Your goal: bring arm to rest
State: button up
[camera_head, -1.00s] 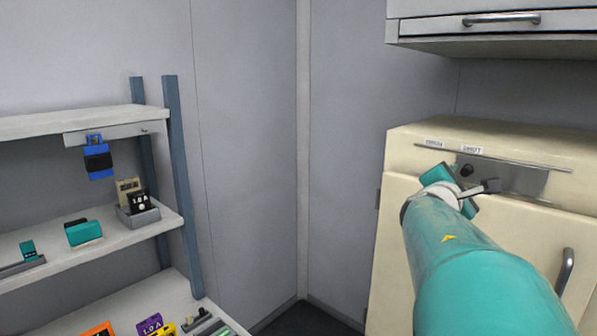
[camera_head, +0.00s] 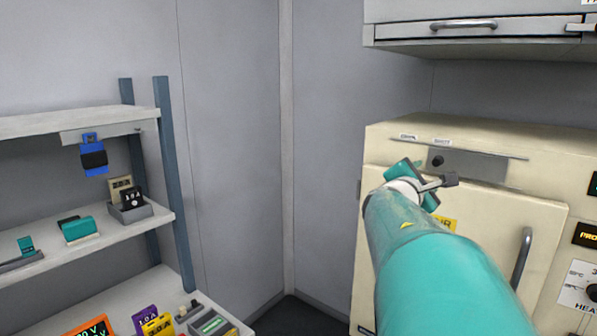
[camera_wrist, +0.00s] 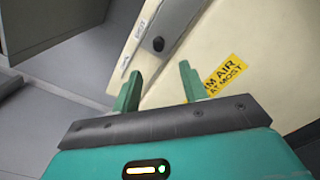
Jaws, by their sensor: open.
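My teal arm reaches up from the lower right in the head view, in front of a cream cabinet (camera_head: 540,250). My gripper (camera_head: 425,180) is at its far end, near the cabinet's upper front. In the wrist view my gripper (camera_wrist: 160,90) shows two green fingers apart with nothing between them. Behind the fingers are the cabinet's cream face, a black knob (camera_wrist: 158,44) and a yellow label (camera_wrist: 225,75). I cannot tell the exact gap between the fingers and the cabinet.
A shelf unit (camera_head: 150,225) on the left holds several small packs and boxes; a blue pouch (camera_head: 93,155) hangs under its top shelf. A wall cabinet with a handle (camera_head: 463,25) overhangs the cream one. The cream cabinet's door handle (camera_head: 522,258) sticks out. The corner between is clear.

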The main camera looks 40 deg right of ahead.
jog(key=w+a+f+m+t+y, duration=0.1)
jog(key=w+a+f+m+y, duration=0.15)
jog(key=a+f, duration=0.45)
jog(key=w+a+f+m+t+y, duration=0.1)
jog(key=w+a+f+m+y, duration=0.15)
jog(key=a, duration=0.75)
jog(key=w+a+f+m+t+y, duration=0.1)
jog(key=a+f+m+y, duration=0.25)
jog(key=a, duration=0.55)
jog(key=s+a+f+m+y, duration=0.1)
jog(key=a+f+y, duration=0.3)
jog(key=a, duration=0.8)
jog(key=s+a+f+m+y, duration=0.1)
jog(key=a+f+y, duration=0.4)
jog(key=a, duration=0.7)
jog(key=shift+s+f, duration=0.45)
jog(key=shift+s, duration=0.25)
jog(key=shift+a, duration=0.1)
jog(key=shift+c, duration=0.7)
